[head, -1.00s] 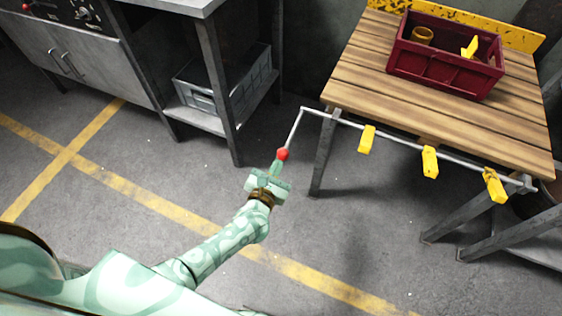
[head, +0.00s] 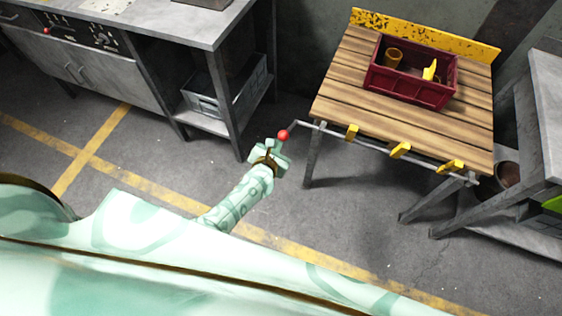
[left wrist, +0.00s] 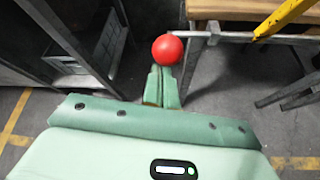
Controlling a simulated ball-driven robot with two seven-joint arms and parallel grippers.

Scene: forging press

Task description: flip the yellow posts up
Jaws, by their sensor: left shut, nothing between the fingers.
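Three yellow posts sit along a grey rod at the front edge of the wooden table: a left one (head: 352,132), a middle one (head: 400,150) and a right one (head: 450,167). They stick out from the rod, tilted rather than upright. The rod's left end bends into a crank with a red ball knob (head: 284,135). My left gripper (head: 276,149) is shut and empty, its fingertips right at the knob. In the left wrist view the fingertips (left wrist: 161,76) are just below the red ball (left wrist: 168,49), seemingly touching it. One yellow post (left wrist: 284,18) shows there, slanting. My right gripper is out of view.
The wooden table (head: 345,75) carries a dark red crate (head: 410,92) holding yellow parts. A grey workbench (head: 170,25) with a grey bin on its lower shelf stands left. Another grey bench (head: 547,110) is at right. The floor before the table is clear.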

